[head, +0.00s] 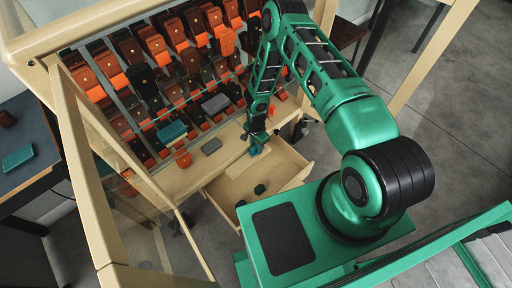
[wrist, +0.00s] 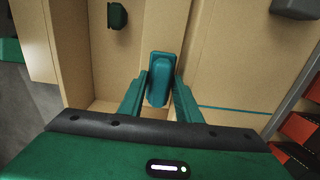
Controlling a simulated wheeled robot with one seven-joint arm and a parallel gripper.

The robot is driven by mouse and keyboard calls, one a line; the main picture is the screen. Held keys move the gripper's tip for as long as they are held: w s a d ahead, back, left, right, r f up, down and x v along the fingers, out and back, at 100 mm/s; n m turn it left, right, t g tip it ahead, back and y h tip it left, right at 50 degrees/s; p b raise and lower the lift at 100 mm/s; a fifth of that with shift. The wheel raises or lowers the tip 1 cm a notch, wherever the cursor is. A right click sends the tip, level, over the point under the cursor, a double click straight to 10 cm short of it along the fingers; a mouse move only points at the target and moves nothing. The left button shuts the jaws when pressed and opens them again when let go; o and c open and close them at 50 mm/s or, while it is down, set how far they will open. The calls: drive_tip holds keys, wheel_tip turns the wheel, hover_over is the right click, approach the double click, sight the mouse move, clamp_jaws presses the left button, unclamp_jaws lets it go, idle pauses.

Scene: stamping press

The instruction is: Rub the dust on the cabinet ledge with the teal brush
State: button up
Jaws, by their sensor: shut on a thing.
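My gripper (head: 256,143) is at the front edge of the cabinet ledge (head: 190,178), by the open drawer. In the wrist view my gripper (wrist: 160,84) is shut on the teal brush (wrist: 160,66), which lies between the two fingers. The brush also shows as a small teal piece below the gripper in the head view (head: 257,151). The tan ledge fills the right part of the wrist view (wrist: 235,70). I cannot make out the dust clearly in either view. Whether the brush touches the ledge cannot be told.
An open drawer (head: 221,199) holds small dark pieces (head: 259,189). Racks of orange and brown parts (head: 150,75) rise behind. A glazed door (head: 92,150) stands open at left.

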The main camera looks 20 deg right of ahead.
drive_tip(key=shift+a, duration=0.15)
drive_tip(key=shift+s+a, duration=0.25)
drive_tip(key=shift+a, duration=0.25)
drive_tip(key=shift+s+a, duration=0.25)
drive_tip(key=shift+a, duration=0.25)
drive_tip(key=shift+a, duration=0.1)
drive_tip(key=shift+s+a, duration=0.25)
drive_tip(key=shift+a, duration=0.25)
drive_tip(key=shift+s+a, duration=0.2)
drive_tip(key=shift+a, duration=0.3)
drive_tip(key=shift+a, duration=0.15)
drive_tip(key=shift+s+a, duration=0.25)
drive_tip(key=shift+a, duration=0.25)
drive_tip(key=shift+s+a, duration=0.2)
drive_tip(key=shift+a, duration=0.3)
drive_tip(key=shift+s+a, duration=0.25)
drive_tip(key=shift+a, duration=0.3)
drive_tip(key=shift+s+a, duration=0.25)
drive_tip(key=shift+a, duration=0.3)
drive_tip(key=shift+a, duration=0.1)
